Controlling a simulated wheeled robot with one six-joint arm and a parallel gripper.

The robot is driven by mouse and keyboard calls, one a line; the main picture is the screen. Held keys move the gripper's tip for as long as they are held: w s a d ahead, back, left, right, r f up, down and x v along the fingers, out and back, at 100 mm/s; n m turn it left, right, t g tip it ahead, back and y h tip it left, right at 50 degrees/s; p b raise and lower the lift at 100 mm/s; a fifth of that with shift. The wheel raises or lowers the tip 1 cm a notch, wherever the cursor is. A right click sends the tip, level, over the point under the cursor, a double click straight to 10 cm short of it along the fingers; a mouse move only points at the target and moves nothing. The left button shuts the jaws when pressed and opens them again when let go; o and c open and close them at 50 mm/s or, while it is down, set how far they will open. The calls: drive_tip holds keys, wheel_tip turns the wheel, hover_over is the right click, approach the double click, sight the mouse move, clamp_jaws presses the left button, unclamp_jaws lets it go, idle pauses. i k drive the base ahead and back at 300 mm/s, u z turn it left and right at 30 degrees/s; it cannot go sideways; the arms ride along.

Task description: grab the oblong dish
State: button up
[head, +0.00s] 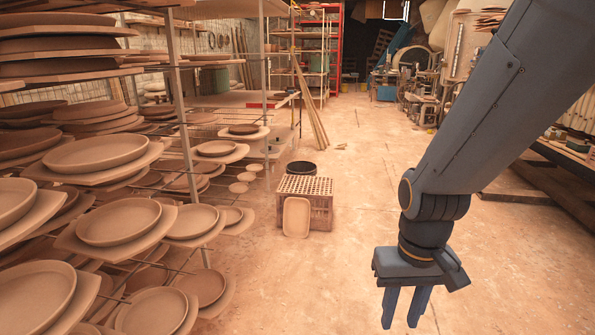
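A tan oblong dish (296,217) with rounded corners stands on end on the floor. It is tilted back against the front of a perforated brick-like crate (318,206), with its hollow face towards me. My gripper (404,308) hangs pointing down at the lower right, over the floor. Its two fingers are apart with nothing between them. In the picture it is to the right of the dish and nearer to me, well clear of it.
Wire racks full of round and oval clay dishes (119,221) line the left side. A dark round pan (301,168) sits behind the crate. Wooden poles (308,103) lean on a rack. The dusty floor (350,270) between dish and gripper is clear. Benches and machines (425,88) stand along the right.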

sight(296, 214)
drive_tip(key=i, duration=3.25)
drive_tip(key=u, duration=0.2)
